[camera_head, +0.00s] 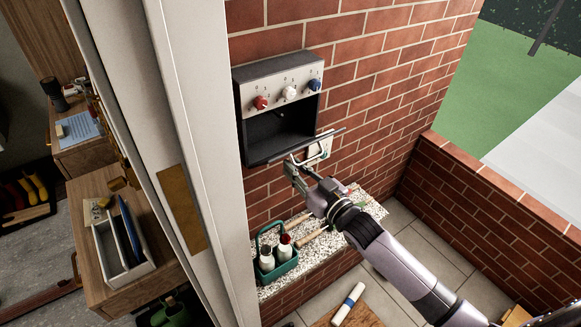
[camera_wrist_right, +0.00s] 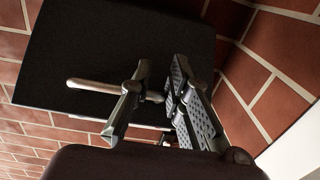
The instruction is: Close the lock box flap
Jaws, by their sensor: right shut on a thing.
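The grey lock box (camera_head: 278,73) is set in the brick wall, with a red, a white and a blue knob on its top panel. Its dark inside shows below the knobs. In the right wrist view the flap (camera_wrist_right: 120,40) is a dark panel with a metal bar handle (camera_wrist_right: 92,86). My right gripper (camera_head: 294,170) is at the handle, and in the wrist view its fingers (camera_wrist_right: 160,95) are shut on the bar. My left gripper is not in view.
A speckled stone ledge (camera_head: 325,243) below holds a green caddy (camera_head: 277,263) with bottles, and wooden-handled tools. A pale door frame (camera_head: 190,120) stands close on the left. A low brick wall (camera_head: 470,195) bounds the right. Open space lies in front of the box.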

